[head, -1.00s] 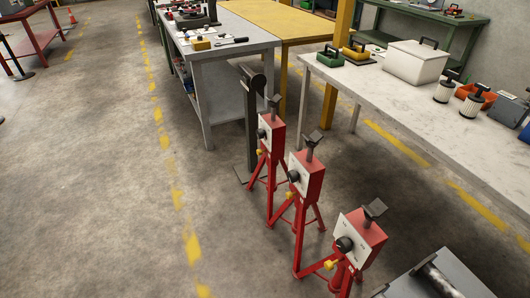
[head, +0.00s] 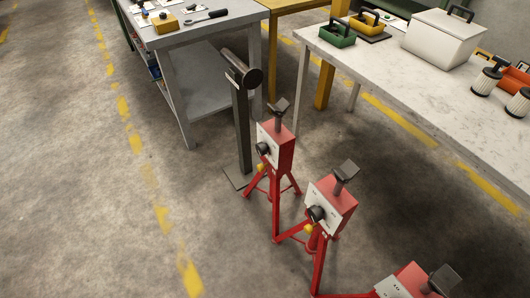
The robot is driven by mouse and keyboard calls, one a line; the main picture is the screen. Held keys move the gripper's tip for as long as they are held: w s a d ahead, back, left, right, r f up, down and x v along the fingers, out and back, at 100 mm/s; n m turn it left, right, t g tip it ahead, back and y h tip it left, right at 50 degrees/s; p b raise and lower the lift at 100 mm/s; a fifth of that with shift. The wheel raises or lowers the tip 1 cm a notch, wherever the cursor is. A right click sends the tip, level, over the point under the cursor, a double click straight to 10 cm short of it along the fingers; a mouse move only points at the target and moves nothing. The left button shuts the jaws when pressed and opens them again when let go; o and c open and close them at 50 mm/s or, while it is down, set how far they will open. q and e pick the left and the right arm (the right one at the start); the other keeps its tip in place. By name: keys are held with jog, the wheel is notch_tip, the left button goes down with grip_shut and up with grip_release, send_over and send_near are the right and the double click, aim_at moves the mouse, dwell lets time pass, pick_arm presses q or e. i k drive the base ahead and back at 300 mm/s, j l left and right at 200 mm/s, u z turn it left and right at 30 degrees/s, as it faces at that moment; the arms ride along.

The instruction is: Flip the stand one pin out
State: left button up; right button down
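Three red stands stand in a row on the floor in the head view. The far stand (head: 285,148) and the middle stand (head: 337,205) each have a pale front plate with a black knob, a dark tilted head on a post, and splayed red legs. A yellow part shows low on each of these two. The near stand (head: 408,283) is cut off by the bottom edge, with its dark head (head: 444,279) showing. I cannot make out a pin on any stand for certain. Neither of my grippers is in view.
A dark post with a round flanged end (head: 250,76) rises from a floor plate behind the far stand. A grey workbench (head: 215,35) stands behind it. A long pale table (head: 400,85) holding a white cooler (head: 440,40) runs along the right. The floor at left is clear.

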aim_at(261, 167)
jog(key=i+j+z, duration=0.1)
jog(key=i+j, duration=0.2)
jog(key=i, duration=0.15)
jog(key=i+j+z, duration=0.1)
jog(key=i+j, duration=0.3)
jog(key=i, duration=0.1)
